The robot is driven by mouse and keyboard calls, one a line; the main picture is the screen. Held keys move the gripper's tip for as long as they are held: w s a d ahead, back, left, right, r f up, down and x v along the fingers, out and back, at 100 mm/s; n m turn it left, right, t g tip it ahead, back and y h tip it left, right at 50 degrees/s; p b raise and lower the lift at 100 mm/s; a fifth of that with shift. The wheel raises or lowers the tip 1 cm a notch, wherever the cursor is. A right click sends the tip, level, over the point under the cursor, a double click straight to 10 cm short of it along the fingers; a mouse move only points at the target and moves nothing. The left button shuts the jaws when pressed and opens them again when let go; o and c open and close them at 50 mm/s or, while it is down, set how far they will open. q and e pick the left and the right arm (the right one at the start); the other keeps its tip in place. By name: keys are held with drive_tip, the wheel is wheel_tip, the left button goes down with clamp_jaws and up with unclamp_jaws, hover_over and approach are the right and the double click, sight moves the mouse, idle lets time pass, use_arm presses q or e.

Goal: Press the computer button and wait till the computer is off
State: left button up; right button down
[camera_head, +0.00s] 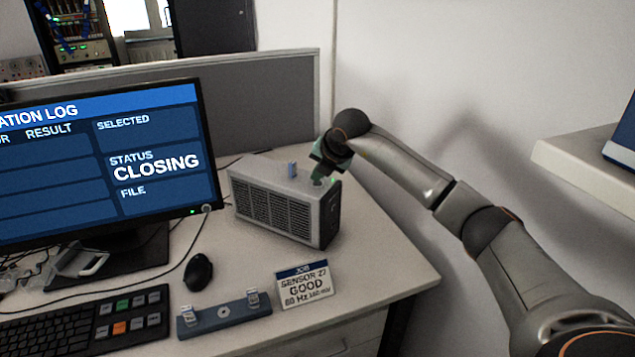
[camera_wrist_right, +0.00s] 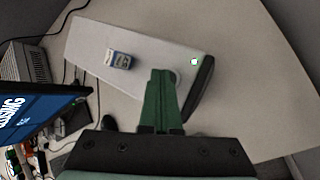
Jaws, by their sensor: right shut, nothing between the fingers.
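The computer (camera_head: 275,205) is a light grey box with a vented side, standing on the desk right of the monitor (camera_head: 150,165). The monitor reads "STATUS CLOSING". My right gripper (camera_head: 321,178) points down at the top of the computer, near its front right end. In the right wrist view its green fingers (camera_wrist_right: 163,78) are shut together with nothing between them. A small lit spot (camera_wrist_right: 194,62) shows near the computer's dark front. My left gripper is not in view.
A mouse (camera_head: 198,272), keyboard (camera_head: 85,325), blue fixture (camera_head: 224,314) and "SENSOR 27 GOOD" card (camera_head: 305,285) lie in front. A grey partition (camera_head: 265,100) stands behind. The desk's right corner is clear.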

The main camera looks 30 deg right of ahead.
sight(318, 185)
drive_tip(key=shift+r+p, duration=0.55)
drive_tip(key=shift+r, duration=0.25)
drive_tip(key=shift+r+p, duration=1.85)
drive_tip(key=shift+r, duration=0.7)
drive_tip(key=shift+f, duration=0.1)
